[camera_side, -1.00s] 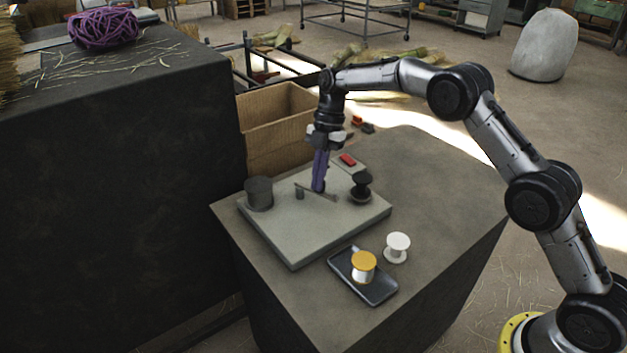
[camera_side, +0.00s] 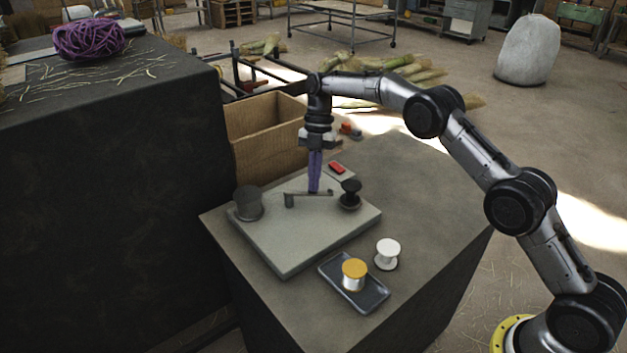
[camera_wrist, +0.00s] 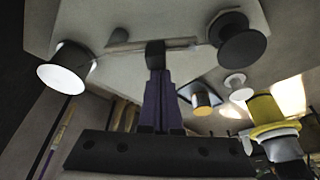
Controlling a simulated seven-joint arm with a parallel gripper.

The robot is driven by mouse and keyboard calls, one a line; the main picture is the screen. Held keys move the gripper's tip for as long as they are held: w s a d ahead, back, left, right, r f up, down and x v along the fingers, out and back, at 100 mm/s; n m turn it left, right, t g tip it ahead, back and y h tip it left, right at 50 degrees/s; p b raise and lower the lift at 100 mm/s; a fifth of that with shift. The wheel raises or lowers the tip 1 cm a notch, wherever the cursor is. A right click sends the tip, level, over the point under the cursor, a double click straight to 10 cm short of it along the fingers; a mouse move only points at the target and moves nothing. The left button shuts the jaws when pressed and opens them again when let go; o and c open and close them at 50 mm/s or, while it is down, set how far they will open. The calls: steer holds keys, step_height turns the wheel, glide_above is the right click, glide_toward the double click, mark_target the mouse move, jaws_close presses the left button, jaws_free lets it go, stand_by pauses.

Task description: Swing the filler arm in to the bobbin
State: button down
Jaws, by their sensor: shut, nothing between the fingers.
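The filler arm (camera_side: 300,194) is a thin grey bar on a short post on the pale base plate (camera_side: 285,240). Its free end points right at the black bobbin (camera_side: 349,195), with a small gap seeming to remain between them. My gripper (camera_side: 314,190) points down with its purple fingers shut and empty, at the bar's middle. In the wrist view the dark fingertips (camera_wrist: 155,48) overlap the bar (camera_wrist: 180,43), and the bobbin (camera_wrist: 240,45) is to their right. Whether the fingers touch the bar I cannot tell.
A dark grey cylinder (camera_side: 248,204) stands at the plate's left corner and a red switch (camera_side: 337,167) at its back. In front are a white spool (camera_side: 387,254) and a tray (camera_side: 372,297) with an orange-topped spool (camera_side: 354,274). A cardboard box (camera_side: 262,145) stands behind.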

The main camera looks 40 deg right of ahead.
stand_by(0.4)
steer(key=shift+s+a, duration=1.15)
steer(key=shift+s, duration=0.25)
steer(key=v, duration=1)
steer(key=shift+a, duration=0.35)
